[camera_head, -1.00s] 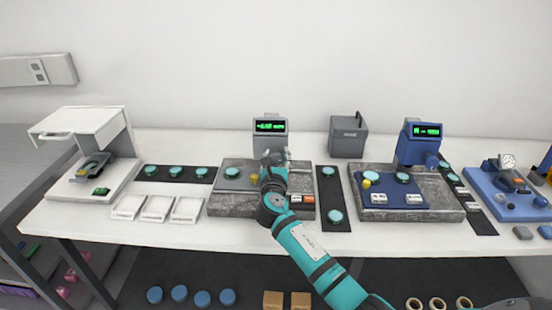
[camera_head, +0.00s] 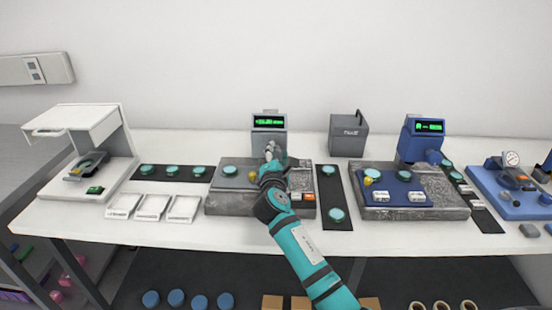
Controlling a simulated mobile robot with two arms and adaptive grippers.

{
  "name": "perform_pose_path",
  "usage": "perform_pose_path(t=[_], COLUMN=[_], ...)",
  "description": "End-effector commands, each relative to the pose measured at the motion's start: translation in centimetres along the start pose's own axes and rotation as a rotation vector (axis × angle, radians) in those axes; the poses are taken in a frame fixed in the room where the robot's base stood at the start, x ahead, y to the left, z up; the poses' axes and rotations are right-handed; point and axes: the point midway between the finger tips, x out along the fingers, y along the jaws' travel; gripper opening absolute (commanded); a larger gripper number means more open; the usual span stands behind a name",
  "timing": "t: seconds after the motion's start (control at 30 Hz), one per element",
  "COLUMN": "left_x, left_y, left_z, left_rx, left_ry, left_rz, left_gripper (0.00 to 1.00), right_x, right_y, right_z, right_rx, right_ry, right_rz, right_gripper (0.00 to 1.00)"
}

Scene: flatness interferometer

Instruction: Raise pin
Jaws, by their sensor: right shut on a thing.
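A grey station with a speckled stone base (camera_head: 225,205) and a green-lit readout (camera_head: 269,122) stands in the middle of the bench. My right gripper (camera_head: 271,152) is over this station, just below the readout, and is shut on the pin. The pin itself is hidden by the gripper and is too small to make out. A round teal disc (camera_head: 229,171) and a yellow knob (camera_head: 252,177) lie left of the gripper on the base. White and orange buttons (camera_head: 308,196) sit at the base's front right. My left gripper is not in view.
A blue station (camera_head: 420,150) with its own stone base stands to the right. A grey box (camera_head: 348,136) stands behind. Dark strips with teal discs (camera_head: 336,212) flank the grey station. White trays (camera_head: 152,207) and a white hooded machine (camera_head: 85,130) are at left.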

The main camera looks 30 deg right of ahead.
Motion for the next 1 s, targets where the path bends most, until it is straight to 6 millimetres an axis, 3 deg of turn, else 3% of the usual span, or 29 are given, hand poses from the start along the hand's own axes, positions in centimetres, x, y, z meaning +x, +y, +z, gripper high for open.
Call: perform_pose_path(t=[0.5, 1.0], left_x=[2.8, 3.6], left_y=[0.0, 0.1], left_z=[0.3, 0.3], left_rx=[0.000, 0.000], left_ry=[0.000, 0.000], left_rz=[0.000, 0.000], left_gripper=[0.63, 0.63], right_x=[0.0, 0.0], right_y=[-0.4, -0.4], right_z=[-0.3, -0.2], right_rx=[0.437, 0.600], right_ry=[0.001, 0.001], right_rz=[-0.003, -0.005], right_gripper=[0.05, 0.05])
